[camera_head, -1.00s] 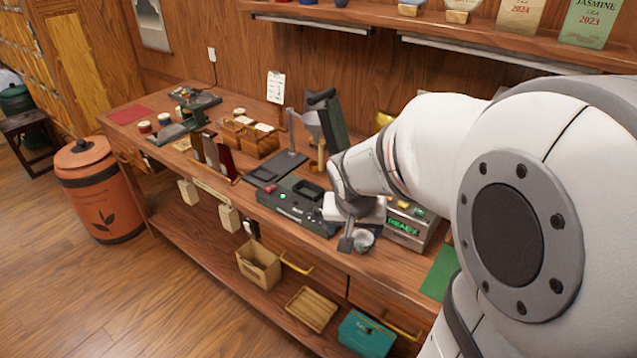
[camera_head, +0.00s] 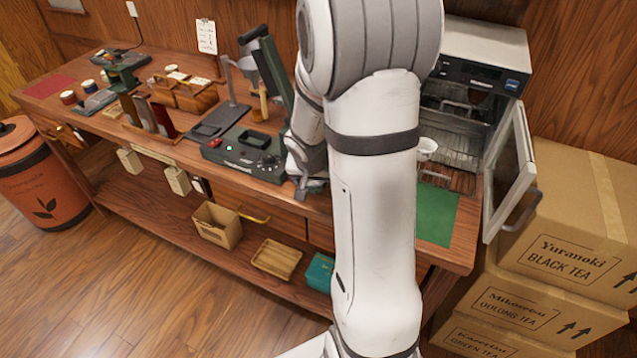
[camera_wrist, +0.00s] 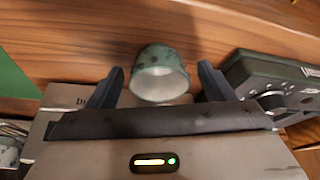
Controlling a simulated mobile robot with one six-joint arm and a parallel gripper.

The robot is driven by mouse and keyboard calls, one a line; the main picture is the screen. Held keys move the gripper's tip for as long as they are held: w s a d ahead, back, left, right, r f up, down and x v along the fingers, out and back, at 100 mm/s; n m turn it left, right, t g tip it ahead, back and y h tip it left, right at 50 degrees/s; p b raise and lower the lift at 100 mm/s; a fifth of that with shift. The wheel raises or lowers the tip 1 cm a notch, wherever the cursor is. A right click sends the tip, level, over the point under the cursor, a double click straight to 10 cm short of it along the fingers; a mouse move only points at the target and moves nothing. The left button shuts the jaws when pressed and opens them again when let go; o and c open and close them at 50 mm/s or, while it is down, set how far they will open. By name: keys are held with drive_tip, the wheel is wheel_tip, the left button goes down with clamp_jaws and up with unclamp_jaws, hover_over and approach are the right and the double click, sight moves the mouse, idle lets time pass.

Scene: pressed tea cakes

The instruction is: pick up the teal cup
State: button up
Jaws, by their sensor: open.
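The teal cup (camera_wrist: 160,75) shows in the wrist view as a pale grey-green cup with dark specks, its mouth turned toward the camera. It lies between the two spread fingers of my gripper (camera_wrist: 161,70), with a visible gap on each side. My gripper is open and not closed on it. In the head view my gripper (camera_head: 310,186) is partly seen at the bench's front edge, beside the dark device. The teal cup is hidden behind my arm there.
A dark green scale-like device (camera_wrist: 270,85) stands close on the right in the wrist view. A green mat (camera_head: 436,216), a pale cup (camera_head: 427,147) and an oven with its door (camera_head: 512,165) open stand to the right. Stacked cartons (camera_head: 570,230) are beyond.

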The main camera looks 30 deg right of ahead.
drive_tip(key=shift+w+f, duration=0.1)
drive_tip(key=shift+f, duration=0.35)
drive_tip(key=c, duration=1)
